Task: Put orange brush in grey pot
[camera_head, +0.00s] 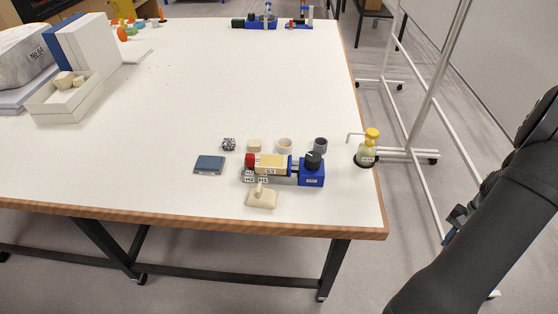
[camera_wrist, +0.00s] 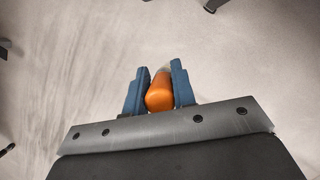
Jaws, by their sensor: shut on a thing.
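My gripper (camera_wrist: 160,76) is shut on the orange brush (camera_wrist: 160,93) in the wrist view. The brush's rounded orange end points toward the camera, and its far end is mostly hidden. In the head view my arm is at the right, off the table's right edge; the brush cannot be made out there. The grey pot (camera_head: 320,145) is a small dark grey cup on the table, right of a cream pot (camera_head: 285,145) and behind the blue device.
A blue device (camera_head: 311,175) with a yellow block stands in front of the pots. A yellow-capped bottle (camera_head: 367,150) stands right of the grey pot, near the table's right edge. A dark blue box (camera_head: 209,164) and a beige block (camera_head: 262,198) lie nearby. The table's middle is clear.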

